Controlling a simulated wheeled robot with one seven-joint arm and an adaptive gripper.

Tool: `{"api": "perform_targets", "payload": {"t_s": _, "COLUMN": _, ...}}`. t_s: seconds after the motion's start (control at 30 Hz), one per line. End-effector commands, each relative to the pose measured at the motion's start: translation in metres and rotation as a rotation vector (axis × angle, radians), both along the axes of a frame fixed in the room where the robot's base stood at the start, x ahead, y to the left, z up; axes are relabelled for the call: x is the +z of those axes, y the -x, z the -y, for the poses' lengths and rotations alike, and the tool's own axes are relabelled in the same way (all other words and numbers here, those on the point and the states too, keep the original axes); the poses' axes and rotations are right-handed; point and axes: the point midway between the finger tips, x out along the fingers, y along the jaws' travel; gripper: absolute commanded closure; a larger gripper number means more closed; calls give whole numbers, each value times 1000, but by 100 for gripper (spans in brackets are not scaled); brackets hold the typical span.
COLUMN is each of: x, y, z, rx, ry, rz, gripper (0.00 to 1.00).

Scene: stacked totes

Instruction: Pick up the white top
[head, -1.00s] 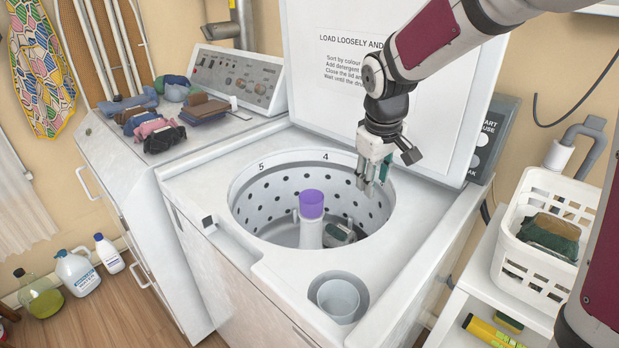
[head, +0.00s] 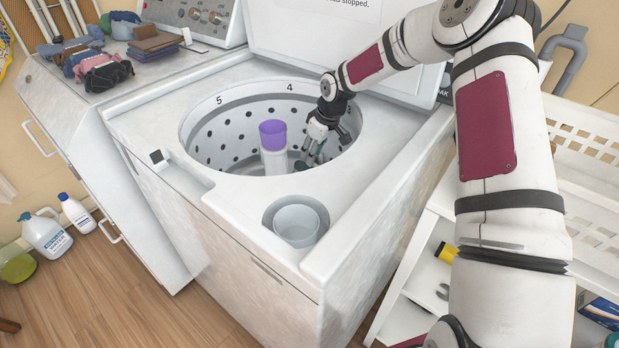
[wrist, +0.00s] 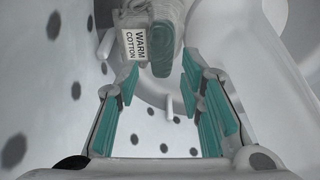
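A pale, bundled garment (wrist: 168,12), which looks like the white top, lies inside the washer drum at the top of the wrist view. It has a tag (wrist: 136,45) reading "WARM COTTON" and a grey-green part beside the tag. In the head view my gripper (head: 312,156) is down inside the drum, right of the purple-capped agitator, and mostly hides the garment. In the wrist view my gripper (wrist: 160,80) is open, with teal pads apart and nothing between them. The garment lies just beyond the fingertips; I cannot tell if they touch.
The white drum (head: 208,125) has a perforated wall and surrounds my gripper. The agitator (head: 273,150) stands close on its left. A cup (head: 297,224) sits in the washer's front corner. Folded clothes (head: 108,72) lie on the left machine. A white basket (head: 590,160) is at right.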

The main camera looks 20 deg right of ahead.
Motion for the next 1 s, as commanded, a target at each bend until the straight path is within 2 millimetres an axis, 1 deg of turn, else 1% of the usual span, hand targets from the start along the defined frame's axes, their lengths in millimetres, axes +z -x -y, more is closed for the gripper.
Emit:
{"api": "perform_targets", "payload": {"t_s": 0.03, "x": -6, "y": -1, "z": -1, "rx": 1, "ry": 0, "rz": -1, "gripper": 65}}
{"api": "perform_targets", "payload": {"t_s": 0.27, "x": -23, "y": -6, "z": -6, "rx": 0, "ry": -1, "rz": -1, "gripper": 65}}
{"api": "perform_targets", "payload": {"t_s": 0.5, "x": -56, "y": -14, "z": -14, "rx": 0, "ry": 0, "rz": -2, "gripper": 65}}
{"api": "perform_targets", "payload": {"t_s": 0.6, "x": -60, "y": -16, "z": -15, "rx": -1, "ry": 1, "rz": 0, "gripper": 65}}
{"api": "perform_targets", "payload": {"t_s": 0.77, "x": -59, "y": -16, "z": -15, "rx": -1, "ry": 1, "rz": 0, "gripper": 65}}
{"api": "perform_targets", "payload": {"t_s": 0.8, "x": -59, "y": -16, "z": -15, "rx": -1, "ry": 1, "rz": 0, "gripper": 70}}
{"api": "perform_targets", "payload": {"t_s": 0.87, "x": -59, "y": -16, "z": -15, "rx": -1, "ry": 1, "rz": 0, "gripper": 83}}
{"api": "perform_targets", "payload": {"t_s": 0.9, "x": -59, "y": -16, "z": -15, "rx": -1, "ry": 1, "rz": 0, "gripper": 92}}
{"api": "perform_targets", "payload": {"t_s": 0.93, "x": -59, "y": -16, "z": -15, "rx": -1, "ry": 1, "rz": 0, "gripper": 99}}
{"api": "perform_targets", "payload": {"t_s": 1.0, "x": -59, "y": -16, "z": -15, "rx": -1, "ry": 1, "rz": 0, "gripper": 100}}
